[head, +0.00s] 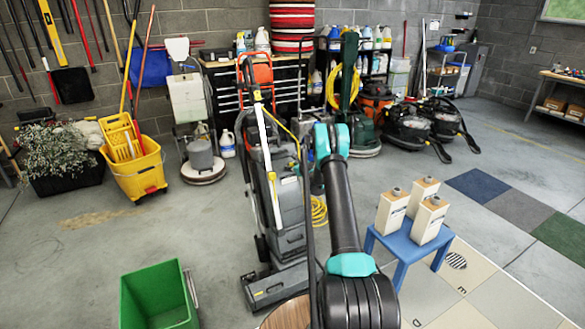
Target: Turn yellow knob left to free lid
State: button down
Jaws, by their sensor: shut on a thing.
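No yellow knob can be made out in the head view, and I cannot tell which lid it belongs to. An upright grey floor machine (288,205) with a pale strip along its handle stands left of my arm. My black arm with teal joints rises from the bottom centre and bends at the top. My gripper cannot be seen; the arm covers the area behind it. A round brown wooden top (287,316) shows partly at the bottom edge, beside the arm.
A green bin (158,297) stands at lower left. A blue stool (408,252) with three pale containers (427,222) stands right. A yellow mop bucket (135,173), floor machines and loaded shelves line the back. Open floor lies between the green bin and mop bucket.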

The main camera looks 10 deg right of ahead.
jog(key=shift+n, duration=7.4)
jog(key=c, duration=1.2)
grip_release()
jog(key=shift+s, duration=0.1)
jog(key=v, duration=1.1)
jog(key=shift+s, duration=0.5)
